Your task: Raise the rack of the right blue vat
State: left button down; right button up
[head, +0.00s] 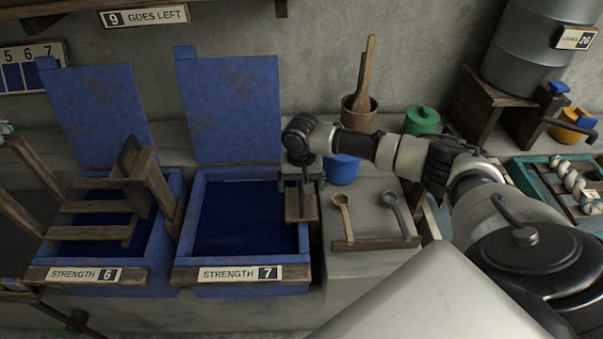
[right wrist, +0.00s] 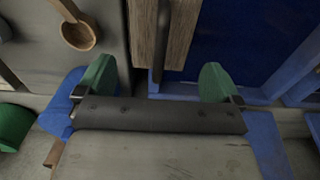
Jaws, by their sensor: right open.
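The right blue vat (head: 304,240), labelled STRENGTH 7, holds dark blue liquid, and its blue lid stands open behind it. No rack slats show above the liquid. A wooden piece (head: 301,205) sits at its right rim, perhaps the rack's handle; it also shows in the right wrist view (right wrist: 181,35) with a dark bar along it. My right gripper (head: 302,182) is over this rim, just above the wooden piece. In the right wrist view, its green fingertips (right wrist: 158,80) are apart, with the wood beyond the gap. Contact cannot be told. My left gripper is not in view.
The left vat (head: 165,235), labelled STRENGTH 6, has a wooden rack (head: 95,206) above its liquid. Right of the right vat, a ledge holds a wooden ladle (head: 343,215) and a grey ladle (head: 398,212). A brown pot (head: 359,116) and green jar (head: 422,122) stand behind.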

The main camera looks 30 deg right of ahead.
aim_at(301, 191)
notch_tip(301, 191, down, 4)
jog(key=shift+r+b, duration=0.2)
jog(key=shift+b, duration=0.1)
jog(key=shift+f, duration=0.1)
jog(key=shift+f+p, duration=0.2)
jog(key=shift+p, duration=0.15)
grip_shut()
notch_tip(301, 191, up, 18)
jog(key=p, duration=2.1)
jog(key=shift+r, duration=0.2)
jog(key=shift+w, duration=0.15)
